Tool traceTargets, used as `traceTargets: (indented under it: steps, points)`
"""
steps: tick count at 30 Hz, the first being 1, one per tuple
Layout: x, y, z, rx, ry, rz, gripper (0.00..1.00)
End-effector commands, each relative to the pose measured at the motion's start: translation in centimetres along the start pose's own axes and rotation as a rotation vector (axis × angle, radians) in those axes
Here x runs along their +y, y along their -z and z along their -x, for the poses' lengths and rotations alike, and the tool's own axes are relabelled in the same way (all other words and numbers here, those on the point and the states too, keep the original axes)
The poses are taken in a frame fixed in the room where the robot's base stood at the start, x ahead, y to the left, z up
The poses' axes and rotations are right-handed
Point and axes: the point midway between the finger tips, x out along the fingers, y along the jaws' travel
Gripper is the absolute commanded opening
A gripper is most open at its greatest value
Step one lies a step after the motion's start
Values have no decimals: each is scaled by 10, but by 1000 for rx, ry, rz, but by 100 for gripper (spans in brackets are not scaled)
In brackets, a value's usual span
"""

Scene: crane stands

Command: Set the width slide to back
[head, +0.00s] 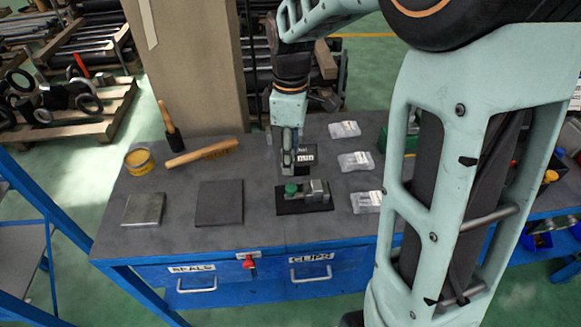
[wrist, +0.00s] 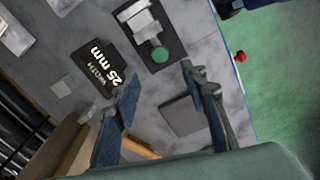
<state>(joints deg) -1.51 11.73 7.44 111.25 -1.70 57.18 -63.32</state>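The width slide looks to be the grey metal fixture with a green knob (head: 291,188) on a dark base plate (head: 290,208), on the bench. The green knob also shows at the top of the wrist view (wrist: 160,54), beside the grey metal body (wrist: 145,22). A black sign reading "WIDTH 25 mm" (wrist: 92,70) lies beside it. In the head view the sign (head: 305,158) stands behind the fixture. My gripper (head: 289,170) points down above the bench, just behind the green knob. In the wrist view its fingers (wrist: 160,85) are apart and empty.
Several clear packs (head: 355,161) lie to the right. A beige column (head: 190,70) rises behind the bench. A red knob (head: 249,262) is at the front edge.

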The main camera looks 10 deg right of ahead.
Motion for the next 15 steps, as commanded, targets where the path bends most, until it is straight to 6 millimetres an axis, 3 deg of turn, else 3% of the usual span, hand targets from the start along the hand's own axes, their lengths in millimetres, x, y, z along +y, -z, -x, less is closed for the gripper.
traceTargets:
  steps: [9, 15]
  points:
    - [-1, 0, -60, -2, 4, 1, 40]
    - [0, -1, -88, -2, 2, 0, 40]
